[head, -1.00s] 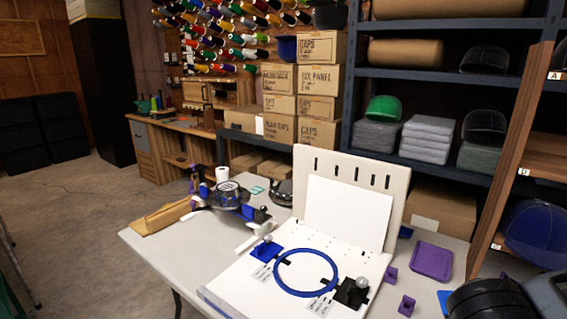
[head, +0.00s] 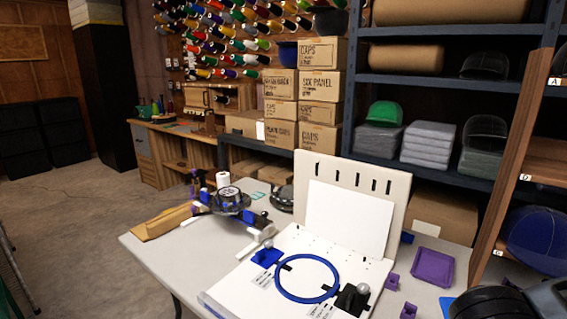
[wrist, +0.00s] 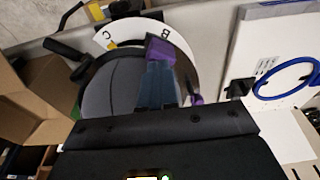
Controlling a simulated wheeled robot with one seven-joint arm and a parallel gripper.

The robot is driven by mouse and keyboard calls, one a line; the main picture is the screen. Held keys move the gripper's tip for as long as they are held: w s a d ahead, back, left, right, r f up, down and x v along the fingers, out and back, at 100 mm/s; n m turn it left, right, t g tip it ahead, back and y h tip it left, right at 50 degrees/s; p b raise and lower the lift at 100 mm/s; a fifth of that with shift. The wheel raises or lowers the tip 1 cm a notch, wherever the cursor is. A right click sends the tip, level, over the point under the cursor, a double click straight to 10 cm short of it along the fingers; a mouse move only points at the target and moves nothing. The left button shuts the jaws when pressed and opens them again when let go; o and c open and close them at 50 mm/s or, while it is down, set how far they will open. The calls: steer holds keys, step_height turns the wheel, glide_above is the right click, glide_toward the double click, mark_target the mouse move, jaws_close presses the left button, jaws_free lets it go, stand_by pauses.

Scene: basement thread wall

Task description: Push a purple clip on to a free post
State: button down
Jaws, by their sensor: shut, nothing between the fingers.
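In the wrist view my gripper (wrist: 158,66) is shut, its blue-grey fingers together. A purple clip (wrist: 160,50) lies right at the fingertips, over a white curved plate (wrist: 120,33) lettered B and C; I cannot tell if they touch. A second purple piece (wrist: 196,99) shows just right of the fingers. In the head view two purple clips, one (head: 391,281) and a nearer one (head: 408,311), sit on the table right of the white board. A free post cannot be made out; the fingers hide part of the plate.
The white board (head: 232,285) carries a blue hoop (head: 306,297) and a black clamp (head: 352,298). A purple tray (head: 433,267) lies to its right. A grey round cap-like thing (wrist: 108,95) is close left of my fingers. An open cardboard box (wrist: 45,90) stands farther left.

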steer(key=shift+w+f+b, duration=0.1)
steer(key=shift+f+b, duration=0.35)
steer(key=shift+b, duration=0.1)
stand_by(0.5)
step_height(320, 180, up, 7)
steer(key=s+p, duration=0.1)
steer(key=p, duration=0.1)
steer(key=shift+a, duration=0.3)
stand_by(0.5)
